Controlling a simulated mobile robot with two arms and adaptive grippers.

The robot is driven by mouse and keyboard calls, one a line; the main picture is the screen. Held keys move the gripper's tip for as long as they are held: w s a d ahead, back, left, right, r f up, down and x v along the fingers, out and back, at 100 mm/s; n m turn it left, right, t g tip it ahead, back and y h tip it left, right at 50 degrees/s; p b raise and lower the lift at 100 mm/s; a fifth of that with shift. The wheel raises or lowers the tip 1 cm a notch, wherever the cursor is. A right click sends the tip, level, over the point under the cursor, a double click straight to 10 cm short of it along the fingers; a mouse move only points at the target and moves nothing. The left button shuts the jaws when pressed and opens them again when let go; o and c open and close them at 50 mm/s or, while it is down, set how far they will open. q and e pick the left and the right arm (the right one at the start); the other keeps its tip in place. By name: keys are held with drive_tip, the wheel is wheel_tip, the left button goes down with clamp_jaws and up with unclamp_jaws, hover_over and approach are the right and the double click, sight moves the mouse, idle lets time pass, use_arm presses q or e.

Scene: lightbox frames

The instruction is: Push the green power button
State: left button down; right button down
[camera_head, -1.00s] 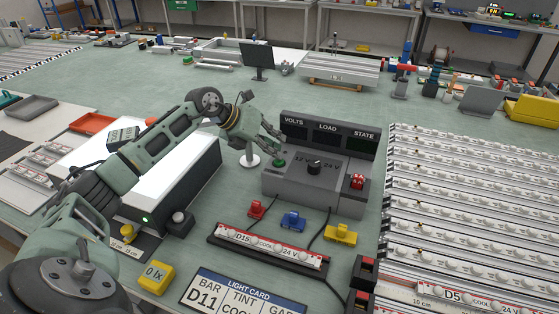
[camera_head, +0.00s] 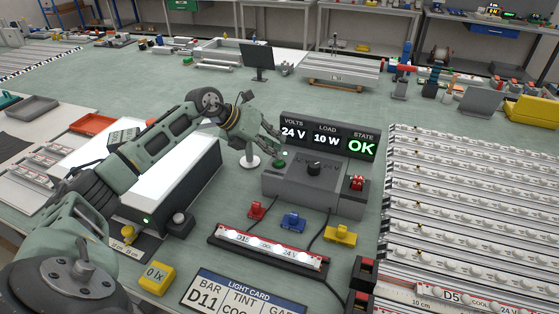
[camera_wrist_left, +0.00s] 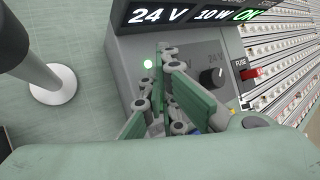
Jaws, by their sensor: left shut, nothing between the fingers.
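The green power button (camera_head: 279,163) is on the left of the grey power supply's sloped top (camera_head: 335,178). My left gripper (camera_head: 278,147) is shut and empty, its fingertips just above and behind the button in the head view. I cannot tell whether they touch it. In the left wrist view the shut fingers (camera_wrist_left: 168,50) hide the button, and a small lit lamp (camera_wrist_left: 148,64) shows beside them. The display (camera_head: 328,139) reads 24 V, 10 W and a green OK. My right gripper is not in view.
A black knob (camera_head: 314,167) and a red fuse (camera_head: 357,183) sit right of the button. A small round-based stand (camera_head: 250,160) is left of the supply. Red, blue and yellow clips and a lit D15 light bar (camera_head: 268,247) lie in front.

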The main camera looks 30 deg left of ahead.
use_arm(q)
drive_tip(key=shift+r+p, duration=2.1)
drive_tip(key=shift+r, duration=0.9)
